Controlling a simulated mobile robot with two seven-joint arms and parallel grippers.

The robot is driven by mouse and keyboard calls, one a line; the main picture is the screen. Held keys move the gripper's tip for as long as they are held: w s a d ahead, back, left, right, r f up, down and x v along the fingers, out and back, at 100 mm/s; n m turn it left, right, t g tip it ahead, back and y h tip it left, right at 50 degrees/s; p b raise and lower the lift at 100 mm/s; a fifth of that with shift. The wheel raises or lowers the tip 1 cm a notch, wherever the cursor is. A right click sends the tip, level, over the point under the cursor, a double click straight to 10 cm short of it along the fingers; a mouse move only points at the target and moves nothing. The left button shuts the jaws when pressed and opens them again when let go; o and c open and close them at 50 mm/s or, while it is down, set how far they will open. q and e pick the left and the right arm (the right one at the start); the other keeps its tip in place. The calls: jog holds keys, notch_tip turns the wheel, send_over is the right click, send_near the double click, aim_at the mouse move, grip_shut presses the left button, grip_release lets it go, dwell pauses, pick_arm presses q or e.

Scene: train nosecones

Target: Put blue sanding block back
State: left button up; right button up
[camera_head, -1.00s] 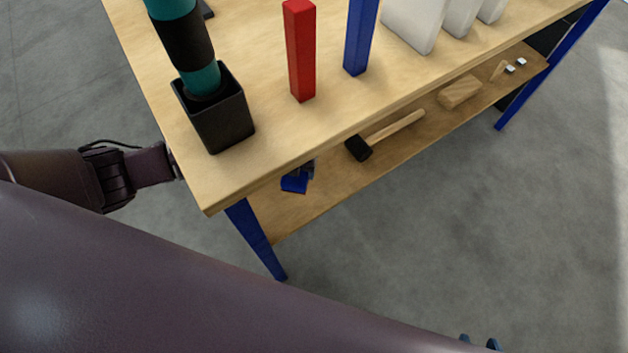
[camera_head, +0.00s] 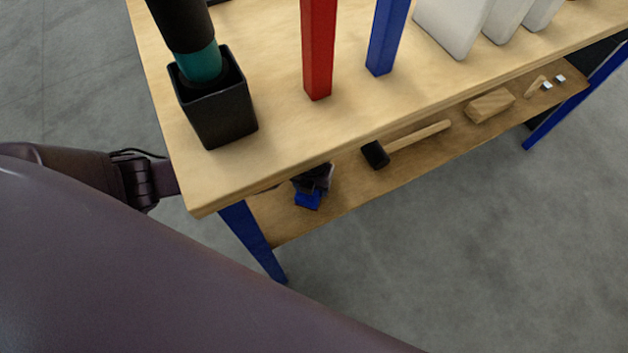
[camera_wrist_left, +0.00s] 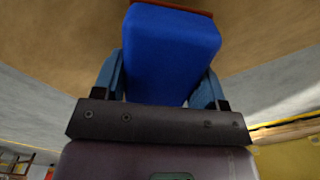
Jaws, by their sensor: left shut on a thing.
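The blue sanding block (camera_wrist_left: 170,52) is held between the two fingers of my left gripper (camera_wrist_left: 165,88) in the left wrist view. A thin reddish-brown edge shows at its far end. In the head view the blue block (camera_head: 308,200) shows at the lower shelf (camera_head: 345,195), under the front edge of the table top. The left gripper (camera_head: 312,184) is partly hidden there by the table top. I cannot tell whether the block touches the shelf. My right gripper is not in view.
On the lower shelf, a mallet (camera_head: 405,145) and a wooden block (camera_head: 490,105) lie to the right. The table top (camera_head: 290,125) overhangs the shelf. A black holder (camera_head: 215,110) and red (camera_head: 318,50) and blue (camera_head: 386,40) posts stand on it. A blue table leg (camera_head: 252,240) is close by.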

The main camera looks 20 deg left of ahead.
pick_arm(q)
jog(key=shift+s+f, duration=0.1)
jog(key=shift+f, duration=0.75)
jog(key=shift+r, duration=0.2)
jog(key=shift+f, duration=0.2)
jog(key=o, duration=1)
jog(key=shift+c, duration=0.2)
